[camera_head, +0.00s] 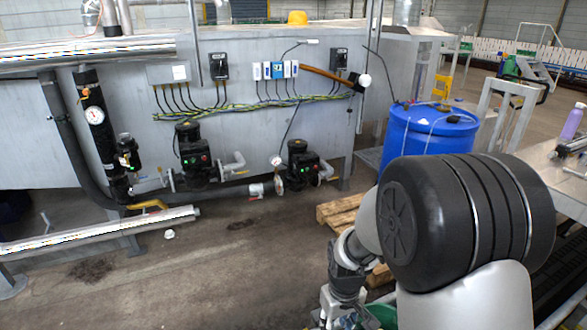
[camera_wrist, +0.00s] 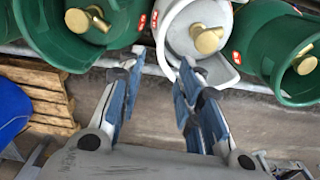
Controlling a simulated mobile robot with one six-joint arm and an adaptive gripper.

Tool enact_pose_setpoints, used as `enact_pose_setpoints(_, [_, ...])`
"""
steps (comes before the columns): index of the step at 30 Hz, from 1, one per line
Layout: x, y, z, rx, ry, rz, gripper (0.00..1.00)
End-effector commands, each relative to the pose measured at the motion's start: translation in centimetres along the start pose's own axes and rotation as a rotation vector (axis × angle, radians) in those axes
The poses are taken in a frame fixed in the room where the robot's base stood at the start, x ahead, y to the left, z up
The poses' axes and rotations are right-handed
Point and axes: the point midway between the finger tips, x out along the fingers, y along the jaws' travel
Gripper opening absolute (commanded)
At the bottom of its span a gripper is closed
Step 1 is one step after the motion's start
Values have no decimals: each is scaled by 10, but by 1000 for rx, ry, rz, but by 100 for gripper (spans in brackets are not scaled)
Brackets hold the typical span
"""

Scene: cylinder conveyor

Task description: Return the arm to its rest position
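My gripper (camera_wrist: 160,70) shows in the wrist view with its two blue-padded fingers spread apart and nothing between them. A white cylinder (camera_wrist: 178,40) with a brass valve is just beyond the fingertips. A green cylinder (camera_wrist: 58,35) is to its left and another green cylinder (camera_wrist: 272,55) to its right. I cannot tell whether the fingertips touch any of them. In the head view my arm reaches down at the right, and its wrist end is near the bottom edge. A bit of green (camera_head: 383,316) shows behind my arm there.
A blue barrel (camera_head: 425,135) stands behind my arm, with a wooden pallet (camera_head: 340,212) near it. A metal table (camera_head: 565,185) with a purple bottle (camera_head: 571,122) is at the right. A grey machine wall with pumps and pipes (camera_head: 200,160) fills the left. Floor (camera_head: 230,280) before it is mostly clear.

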Motion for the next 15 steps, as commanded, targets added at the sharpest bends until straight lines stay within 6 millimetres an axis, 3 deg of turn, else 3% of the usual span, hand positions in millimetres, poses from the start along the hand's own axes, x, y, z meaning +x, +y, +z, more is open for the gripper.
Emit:
enact_pose_setpoints(1, [-23,1,2,15,27,7,33])
enact_pose_setpoints(6, [-87,0,22,73,87,23,33])
enact_pose_setpoints(15, [-174,-9,78,173,194,45,33])
